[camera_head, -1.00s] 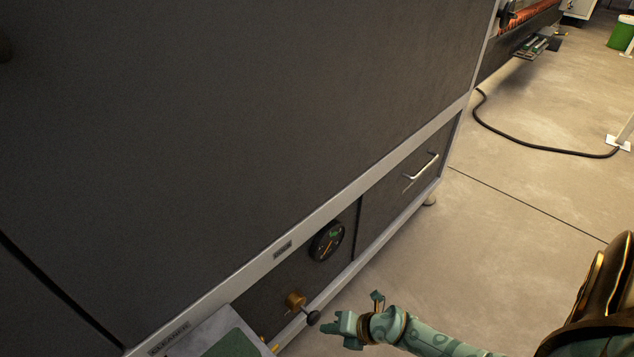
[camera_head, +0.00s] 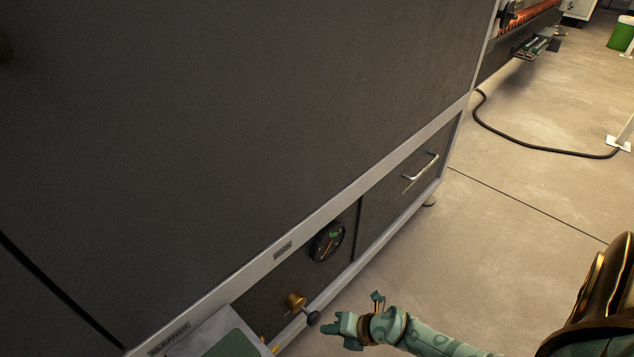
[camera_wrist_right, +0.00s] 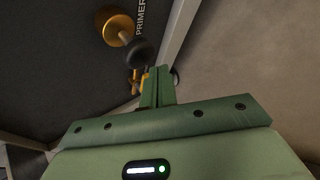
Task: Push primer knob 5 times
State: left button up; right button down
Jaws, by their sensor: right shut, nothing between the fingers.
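The primer knob (camera_head: 313,318) is a black ball on a rod that comes out of a brass collar (camera_head: 296,301), low on the dark washer front below a round gauge. My right gripper (camera_head: 327,329) is shut and empty, just right of the knob, with its fingertips pointing at it. In the right wrist view the black knob (camera_wrist_right: 138,52) and brass collar (camera_wrist_right: 114,27) show beside the word PRIMER. The shut fingers (camera_wrist_right: 158,75) lie just below the knob there; I cannot tell whether they touch it. My left gripper is not in view.
The round gauge (camera_head: 327,241) sits above the knob. A panel with a metal handle (camera_head: 421,168) is to its right. A grey-green box-like part (camera_head: 215,335) juts out at lower left. Open floor (camera_head: 500,260) and a black hose (camera_head: 520,143) lie to the right.

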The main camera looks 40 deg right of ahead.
aim_at(318, 318)
jog(key=shift+w, duration=0.1)
dwell(0.7)
jog(key=shift+w, duration=0.35)
jog(key=shift+w+a+r, duration=0.1)
jog(key=shift+w+a, duration=0.05)
jog(key=shift+w, duration=1.45)
dwell(1.4)
jog(key=shift+s+p, duration=0.55)
jog(key=shift+s, duration=1.45)
jog(key=shift+s+d, duration=0.2)
jog(key=shift+s, duration=1.1)
jog(key=shift+s+d, duration=0.15)
jog(key=shift+s, duration=1.1)
